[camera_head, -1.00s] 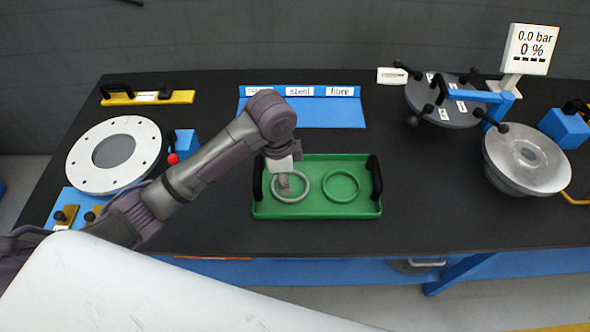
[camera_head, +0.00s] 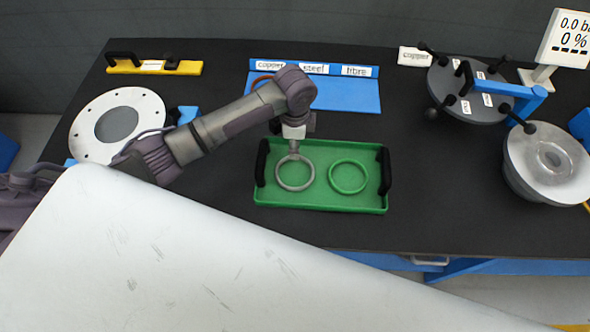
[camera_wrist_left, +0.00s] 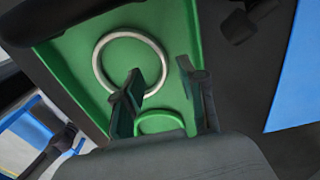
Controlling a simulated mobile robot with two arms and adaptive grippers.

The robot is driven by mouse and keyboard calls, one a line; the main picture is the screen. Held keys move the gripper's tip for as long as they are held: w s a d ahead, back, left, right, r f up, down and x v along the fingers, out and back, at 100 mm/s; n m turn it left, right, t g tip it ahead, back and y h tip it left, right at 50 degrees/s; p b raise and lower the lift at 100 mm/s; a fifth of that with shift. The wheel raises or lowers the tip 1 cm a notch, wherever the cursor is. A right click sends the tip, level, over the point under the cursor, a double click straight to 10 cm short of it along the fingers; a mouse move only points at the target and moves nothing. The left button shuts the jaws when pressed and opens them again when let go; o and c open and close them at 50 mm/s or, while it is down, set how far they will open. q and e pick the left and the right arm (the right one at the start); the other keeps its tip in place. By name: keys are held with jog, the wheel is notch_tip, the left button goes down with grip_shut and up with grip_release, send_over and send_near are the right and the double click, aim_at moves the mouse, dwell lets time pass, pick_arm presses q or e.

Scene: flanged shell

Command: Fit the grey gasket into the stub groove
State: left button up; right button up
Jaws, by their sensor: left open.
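The grey gasket (camera_head: 295,189) is a thin ring lying in the left half of a green tray (camera_head: 322,203). A green ring (camera_head: 348,192) lies beside it, to the right. My left gripper (camera_head: 294,157) is open and empty, at the far rim of the grey gasket. In the left wrist view its fingers (camera_wrist_left: 160,72) appear on either side of the rim of the grey gasket (camera_wrist_left: 97,65), one inside the ring. I cannot tell whether they touch it. A silver flanged stub (camera_head: 575,178) stands at the right; I cannot make out its groove. My right gripper is out of view.
The tray has black handles at both ends. A dark lid with knobs (camera_head: 470,88) is behind the stub, near a pressure display (camera_head: 566,38). A white bolted flange (camera_head: 85,140) is at the left. A blue labelled rack (camera_head: 345,95) stands behind the tray.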

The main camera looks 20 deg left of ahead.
pick_arm(q)
jog(key=f, duration=0.2)
jog(key=f+p, duration=0.1)
jog(key=shift+w+d+f, duration=0.1)
jog(key=shift+w+f, duration=0.15)
jog(key=shift+f, duration=0.55)
jog(key=c, duration=0.8)
grip_shut()
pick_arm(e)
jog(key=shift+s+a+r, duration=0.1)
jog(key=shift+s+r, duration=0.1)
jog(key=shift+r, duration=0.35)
